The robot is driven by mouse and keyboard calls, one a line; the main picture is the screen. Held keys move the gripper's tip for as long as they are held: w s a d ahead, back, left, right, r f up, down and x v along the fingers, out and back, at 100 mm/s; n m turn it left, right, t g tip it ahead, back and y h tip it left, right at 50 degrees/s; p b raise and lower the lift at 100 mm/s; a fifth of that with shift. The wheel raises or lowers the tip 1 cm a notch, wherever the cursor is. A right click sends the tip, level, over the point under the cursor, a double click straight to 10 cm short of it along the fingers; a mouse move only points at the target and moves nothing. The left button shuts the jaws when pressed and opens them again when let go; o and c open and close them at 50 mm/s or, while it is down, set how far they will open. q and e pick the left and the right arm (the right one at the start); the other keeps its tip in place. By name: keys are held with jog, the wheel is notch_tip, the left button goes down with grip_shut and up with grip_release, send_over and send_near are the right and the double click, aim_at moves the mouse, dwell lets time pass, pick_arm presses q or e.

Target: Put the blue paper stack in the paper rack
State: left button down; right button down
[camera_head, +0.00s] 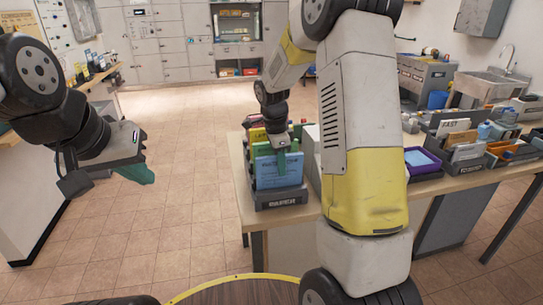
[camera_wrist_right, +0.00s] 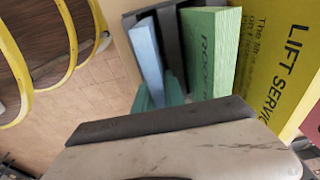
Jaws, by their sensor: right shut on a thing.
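The blue paper stack (camera_head: 280,172) stands upright at the front of the dark grey paper rack (camera_head: 276,201), which is labelled PAPER. My right gripper (camera_head: 289,160) reaches down from above and is shut on the top of the blue stack. In the right wrist view the blue stack (camera_wrist_right: 146,52) shows edge-on next to the teal fingers (camera_wrist_right: 158,95), beside dark rack dividers. Its lower edge is hidden, so I cannot tell if it rests on the rack floor. My left gripper (camera_head: 139,172) hangs empty over the floor at left; its finger gap is not clear.
Green (camera_wrist_right: 212,52) and yellow (camera_wrist_right: 268,50) stacks stand behind the blue one. A purple tray (camera_head: 421,160) and a bin of papers (camera_head: 466,150) are further right on the wooden table. My right forearm hides the table's middle. The tiled floor at left is clear.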

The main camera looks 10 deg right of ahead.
jog(key=c, duration=1.3)
grip_release()
jog(key=shift+r, duration=0.15)
jog(key=shift+r, duration=3.4)
